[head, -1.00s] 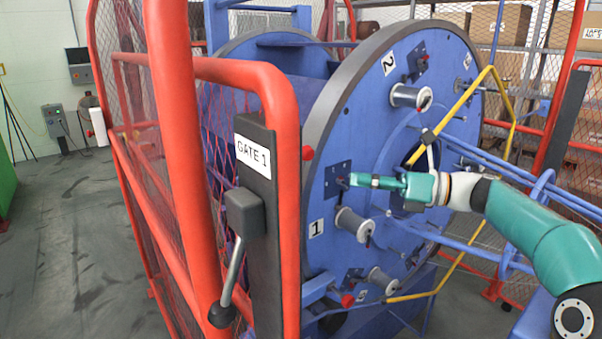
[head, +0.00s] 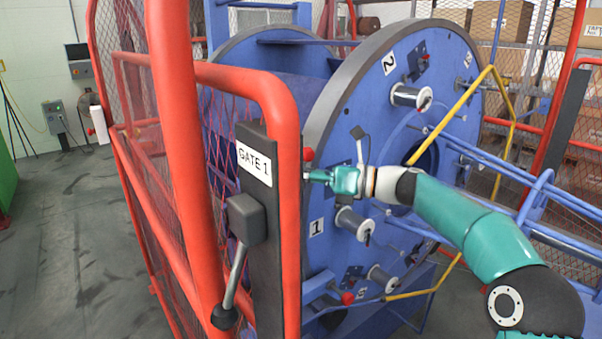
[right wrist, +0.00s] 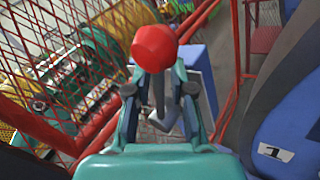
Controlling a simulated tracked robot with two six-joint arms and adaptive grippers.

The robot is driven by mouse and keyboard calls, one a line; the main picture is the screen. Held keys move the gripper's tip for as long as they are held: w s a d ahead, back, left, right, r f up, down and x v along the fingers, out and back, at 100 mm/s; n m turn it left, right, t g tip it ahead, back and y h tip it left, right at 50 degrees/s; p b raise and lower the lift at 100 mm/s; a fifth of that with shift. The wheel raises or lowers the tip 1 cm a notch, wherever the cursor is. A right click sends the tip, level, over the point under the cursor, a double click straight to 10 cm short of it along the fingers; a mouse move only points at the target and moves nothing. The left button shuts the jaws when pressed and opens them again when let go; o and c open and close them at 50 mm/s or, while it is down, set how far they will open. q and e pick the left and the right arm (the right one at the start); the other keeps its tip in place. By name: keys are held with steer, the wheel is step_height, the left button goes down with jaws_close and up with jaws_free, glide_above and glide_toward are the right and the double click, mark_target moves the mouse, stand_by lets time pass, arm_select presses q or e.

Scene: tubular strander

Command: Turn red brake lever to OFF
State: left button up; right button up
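A red knob, apparently the brake lever's (head: 308,154), shows just right of the gate post in the head view. In the right wrist view the red knob (right wrist: 155,47) is large and faceted, on a thin grey stem. My right gripper (head: 308,176) is just below the knob in the head view, its tips close to the post. In the right wrist view the right gripper (right wrist: 158,90) has its fingers apart, one on each side of the stem. I see no clear contact. My left gripper is out of view.
The red gate frame (head: 284,120) and dark GATE 1 plate (head: 262,220) stand close left of the right gripper. A grey lever with a black ball (head: 224,315) hangs there. The blue disc (head: 345,100) with white spools (head: 352,222) and a yellow bar (head: 465,105) are close too.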

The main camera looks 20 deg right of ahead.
jaws_close()
steer(key=shift+r, duration=0.1)
